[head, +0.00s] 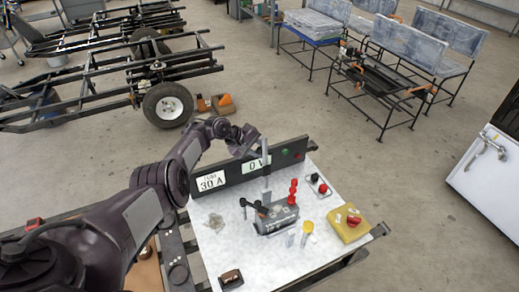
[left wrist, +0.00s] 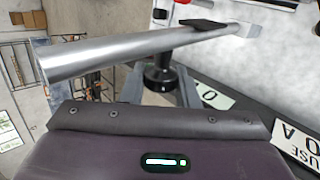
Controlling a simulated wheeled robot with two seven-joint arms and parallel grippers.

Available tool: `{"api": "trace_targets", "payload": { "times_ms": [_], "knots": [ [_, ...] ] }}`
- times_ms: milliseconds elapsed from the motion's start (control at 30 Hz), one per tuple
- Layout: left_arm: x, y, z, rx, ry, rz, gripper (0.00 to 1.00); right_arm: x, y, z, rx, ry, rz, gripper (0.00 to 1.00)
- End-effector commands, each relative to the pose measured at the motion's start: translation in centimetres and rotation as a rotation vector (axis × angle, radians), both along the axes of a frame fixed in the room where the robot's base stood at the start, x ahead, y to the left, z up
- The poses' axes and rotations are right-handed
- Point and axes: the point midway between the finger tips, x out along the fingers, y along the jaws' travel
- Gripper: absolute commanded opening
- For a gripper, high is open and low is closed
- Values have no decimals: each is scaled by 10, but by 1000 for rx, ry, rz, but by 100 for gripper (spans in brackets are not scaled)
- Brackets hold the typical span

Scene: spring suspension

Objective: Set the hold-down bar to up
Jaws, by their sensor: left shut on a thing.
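The hold-down bar (head: 265,160) is a grey metal bar standing roughly upright behind the dark battery-like block (head: 277,219) on the white-topped bench. In the left wrist view, it appears as a shiny round bar (left wrist: 110,55) crossing the picture in front of my gripper. The fingertips' contact is hard to see. A black knob (left wrist: 160,78) shows just below the bar in the wrist view. My right gripper is not in view.
A dark panel with a "30 A" label (head: 211,182) and a "0 V" label (head: 256,164) stands along the bench's back edge. Red fittings (head: 293,191), a yellow box (head: 348,227) and a small brown block (head: 231,279) are on the bench top (head: 290,262).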

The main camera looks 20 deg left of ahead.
Motion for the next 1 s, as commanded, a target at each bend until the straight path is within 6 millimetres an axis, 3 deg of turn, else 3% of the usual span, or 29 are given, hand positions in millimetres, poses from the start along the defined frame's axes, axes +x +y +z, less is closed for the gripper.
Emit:
{"api": "trace_targets", "payload": {
  "times_ms": [33,67,200,533,700,1000],
  "knots": [
    [0,1,0,0,0,3,0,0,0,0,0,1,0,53],
    [0,1,0,1,0,2,31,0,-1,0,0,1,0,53],
    [0,1,0,1,0,2,48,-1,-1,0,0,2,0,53],
    [-1,3,4,2,-1,2,48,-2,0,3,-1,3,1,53],
    [-13,16,24,4,-2,3,48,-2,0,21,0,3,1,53],
    [-34,38,51,1,-1,1,48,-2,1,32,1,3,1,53]
  ]
}}
